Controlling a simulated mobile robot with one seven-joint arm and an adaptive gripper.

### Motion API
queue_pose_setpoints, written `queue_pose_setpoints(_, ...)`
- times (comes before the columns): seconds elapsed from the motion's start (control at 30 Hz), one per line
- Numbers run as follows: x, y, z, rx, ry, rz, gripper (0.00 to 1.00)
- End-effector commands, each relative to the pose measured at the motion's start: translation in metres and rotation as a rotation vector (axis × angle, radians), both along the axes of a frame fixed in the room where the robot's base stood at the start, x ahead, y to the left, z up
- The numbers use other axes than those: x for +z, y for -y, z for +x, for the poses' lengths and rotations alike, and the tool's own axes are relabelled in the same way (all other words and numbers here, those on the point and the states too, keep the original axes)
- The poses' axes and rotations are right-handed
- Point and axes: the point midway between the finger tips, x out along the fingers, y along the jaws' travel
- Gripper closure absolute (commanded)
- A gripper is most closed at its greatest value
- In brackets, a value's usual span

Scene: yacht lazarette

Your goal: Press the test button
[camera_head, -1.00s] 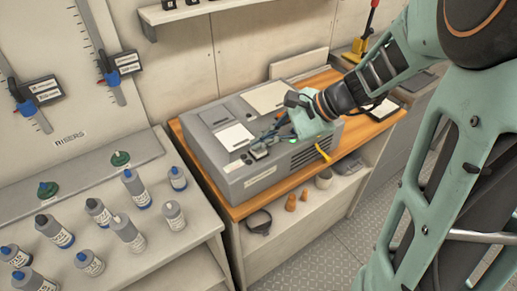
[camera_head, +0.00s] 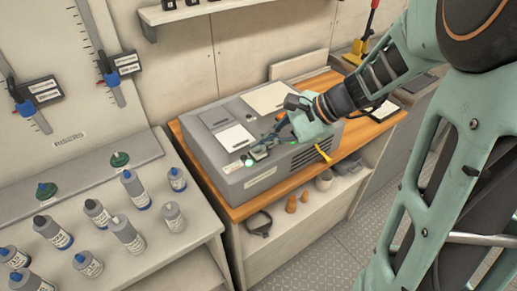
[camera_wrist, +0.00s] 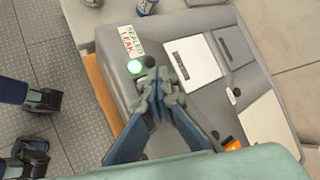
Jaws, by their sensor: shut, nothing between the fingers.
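A grey tester unit (camera_head: 230,186) sits on the wooden top. My gripper (camera_head: 258,153) is shut and empty, tips down at the unit's front-left top. In the wrist view my closed fingertips (camera_wrist: 157,76) are at a small dark round part (camera_wrist: 148,61), possibly the test button; its label is not visible, and I cannot tell whether they touch it. Beside the tips a round lamp (camera_wrist: 135,67) glows green, next to a label (camera_wrist: 130,42) reading "SEALED" and "LEAK". The lamp also shows in the head view (camera_head: 248,162).
Several bottles (camera_head: 134,190) stand on the left bench. An orange part (camera_wrist: 233,145) lies near my fingers. A low shelf below holds small items (camera_head: 291,204).

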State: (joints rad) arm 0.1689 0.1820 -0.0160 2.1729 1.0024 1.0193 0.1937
Motion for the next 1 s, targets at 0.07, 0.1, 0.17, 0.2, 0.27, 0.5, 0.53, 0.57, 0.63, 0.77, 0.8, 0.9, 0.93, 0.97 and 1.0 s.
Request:
queue_pose_setpoints(0.07, 0.005, 0.000, 0.000, -0.001, 0.000, -0.001, 1.00)
queue_pose_setpoints(0.1, 0.007, 0.000, 0.000, 0.000, 0.001, -0.001, 1.00)
queue_pose_setpoints(0.17, 0.011, 0.000, 0.000, 0.000, 0.001, -0.001, 1.00)
queue_pose_setpoints(0.2, 0.014, 0.000, 0.000, 0.000, 0.001, -0.001, 1.00)
queue_pose_setpoints(0.27, 0.017, 0.000, 0.000, 0.000, 0.001, -0.001, 1.00)
queue_pose_setpoints(0.5, 0.018, 0.000, 0.000, 0.001, 0.001, 0.000, 1.00)
queue_pose_setpoints(0.53, 0.018, 0.000, 0.000, 0.001, 0.001, 0.000, 1.00)
queue_pose_setpoints(0.57, 0.018, 0.000, 0.000, 0.001, 0.001, 0.000, 1.00)
queue_pose_setpoints(0.63, 0.018, 0.000, 0.000, 0.001, 0.001, 0.000, 1.00)
queue_pose_setpoints(0.77, 0.024, 0.000, 0.000, 0.000, 0.002, 0.000, 1.00)
queue_pose_setpoints(0.8, 0.027, 0.000, 0.000, 0.000, 0.002, 0.000, 1.00)
queue_pose_setpoints(0.9, 0.038, 0.000, 0.000, 0.000, 0.002, 0.000, 1.00)
queue_pose_setpoints(0.93, 0.041, 0.000, 0.000, 0.000, 0.002, 0.000, 1.00)
queue_pose_setpoints(0.97, 0.044, 0.000, 0.000, 0.000, 0.002, 0.000, 1.00)
queue_pose_setpoints(1.0, 0.048, 0.000, 0.000, -0.001, 0.001, 0.001, 1.00)
